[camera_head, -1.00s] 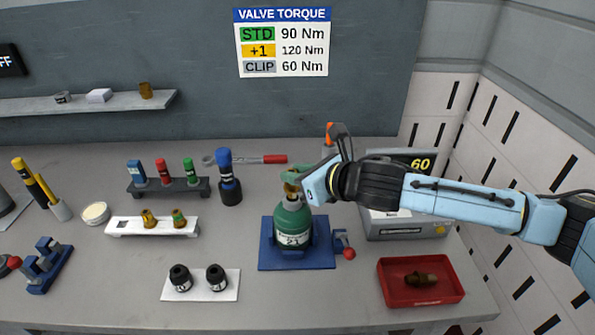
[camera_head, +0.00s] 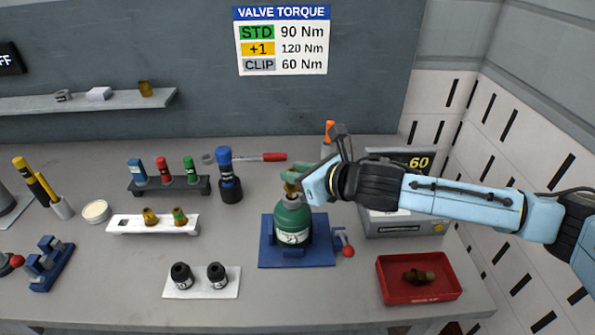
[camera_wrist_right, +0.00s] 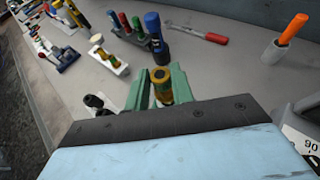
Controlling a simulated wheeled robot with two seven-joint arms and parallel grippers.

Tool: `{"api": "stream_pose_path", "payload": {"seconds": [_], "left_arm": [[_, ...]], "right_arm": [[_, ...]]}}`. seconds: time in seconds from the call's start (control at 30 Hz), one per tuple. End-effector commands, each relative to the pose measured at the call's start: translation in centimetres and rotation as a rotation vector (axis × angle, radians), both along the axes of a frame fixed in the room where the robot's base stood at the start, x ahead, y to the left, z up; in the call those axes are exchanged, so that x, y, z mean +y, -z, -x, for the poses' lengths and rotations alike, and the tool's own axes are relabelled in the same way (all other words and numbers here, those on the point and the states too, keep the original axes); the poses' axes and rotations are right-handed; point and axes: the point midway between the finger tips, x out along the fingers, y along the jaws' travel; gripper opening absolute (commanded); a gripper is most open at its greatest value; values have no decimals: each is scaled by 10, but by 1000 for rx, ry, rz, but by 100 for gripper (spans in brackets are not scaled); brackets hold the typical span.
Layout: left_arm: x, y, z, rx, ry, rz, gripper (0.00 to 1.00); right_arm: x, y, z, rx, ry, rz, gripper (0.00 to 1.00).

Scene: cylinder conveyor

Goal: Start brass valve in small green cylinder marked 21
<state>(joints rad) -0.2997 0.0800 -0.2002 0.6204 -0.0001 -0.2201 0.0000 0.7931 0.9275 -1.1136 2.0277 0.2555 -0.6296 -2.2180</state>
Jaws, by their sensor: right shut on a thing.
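The small green cylinder (camera_head: 292,222) marked 21 stands upright in a blue clamp base (camera_head: 268,252) on the bench. My right gripper (camera_head: 289,177) is directly above the cylinder's neck. It is shut on a brass valve (camera_head: 290,188), which sits at the mouth of the cylinder. How deep the valve sits in the neck cannot be told. In the right wrist view the brass valve (camera_wrist_right: 161,84) is between the two green fingers, which hide the cylinder. My left gripper is not in view.
A red tray (camera_head: 420,279) with a dark valve lies at front right. A white rack (camera_head: 152,225) holds two brass valves at left. A device reading 60 (camera_head: 405,224) stands at right.

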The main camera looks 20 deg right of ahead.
Motion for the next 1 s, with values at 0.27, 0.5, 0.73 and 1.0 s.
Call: {"api": "stream_pose_path", "payload": {"seconds": [0.27,0.5,0.73,1.0], "left_arm": [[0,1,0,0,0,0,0],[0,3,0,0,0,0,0],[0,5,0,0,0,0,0],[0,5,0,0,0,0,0]], "right_arm": [[0,3,0,-1,0,0,0],[0,9,0,-1,-1,-1,0],[0,15,0,-1,0,0,0],[0,16,0,0,0,0,49]]}}
